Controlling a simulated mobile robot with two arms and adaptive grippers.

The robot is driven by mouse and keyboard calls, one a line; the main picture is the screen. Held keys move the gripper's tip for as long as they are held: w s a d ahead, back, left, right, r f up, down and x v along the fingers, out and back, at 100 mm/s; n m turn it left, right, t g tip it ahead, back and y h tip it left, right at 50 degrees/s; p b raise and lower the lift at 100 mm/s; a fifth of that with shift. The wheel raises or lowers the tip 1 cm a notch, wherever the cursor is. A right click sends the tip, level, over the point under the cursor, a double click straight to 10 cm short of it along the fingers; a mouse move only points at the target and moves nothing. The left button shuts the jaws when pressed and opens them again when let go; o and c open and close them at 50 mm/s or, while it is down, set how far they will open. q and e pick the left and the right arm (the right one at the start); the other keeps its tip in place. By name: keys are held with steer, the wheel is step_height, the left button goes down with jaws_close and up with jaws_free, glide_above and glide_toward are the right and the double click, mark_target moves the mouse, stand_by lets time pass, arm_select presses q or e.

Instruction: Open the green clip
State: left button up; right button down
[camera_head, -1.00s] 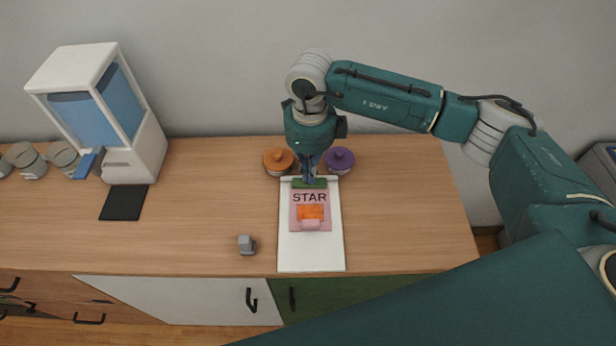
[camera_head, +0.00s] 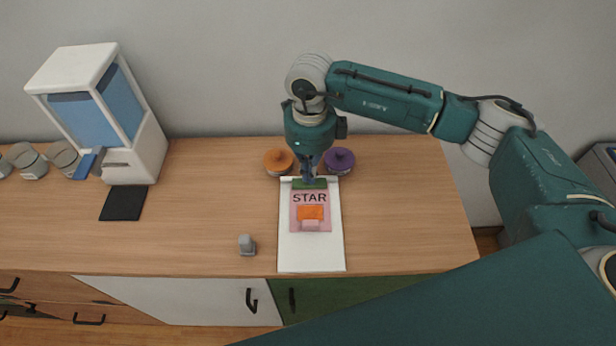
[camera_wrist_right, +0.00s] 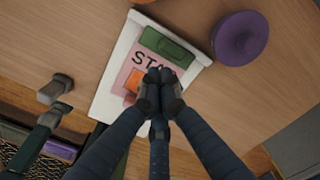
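The green clip (camera_head: 309,183) lies across the top of a white clipboard (camera_head: 311,255), over a pink card (camera_head: 296,212) marked STAR with an orange patch. My right gripper (camera_head: 308,178) reaches down from above, its fingertips at or just over the clip; I cannot tell in the head view whether they touch. In the right wrist view the clip (camera_wrist_right: 168,45) is flat on the board's upper end. The dark fingertips of my right gripper (camera_wrist_right: 159,90) are close together there, nothing visible between them, overlapping the card's edge. My left gripper is not in view.
An orange-lidded jar (camera_head: 278,161) and a purple-lidded jar (camera_head: 339,159) stand just behind the clip. A small grey object (camera_head: 247,245) sits left of the board. A white and blue dispenser (camera_head: 135,140) stands at left. The wooden counter (camera_head: 410,210) is clear at right.

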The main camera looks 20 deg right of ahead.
steer(key=shift+f, duration=0.2)
steer(key=shift+f+b, duration=0.8)
steer(key=shift+b, duration=0.1)
steer(key=shift+f, duration=0.1)
steer(key=shift+w+d+b, duration=0.25)
steer(key=shift+w+b, duration=0.35)
steer(key=shift+w, duration=0.3)
steer(key=shift+s, duration=0.1)
steer(key=shift+s+a+r+p, duration=0.2)
steer(key=shift+s+r+p, duration=0.3)
steer(key=shift+s, duration=0.25)
step_height(320, 180, up, 6)
steer(key=p, duration=0.2)
stand_by(0.6)
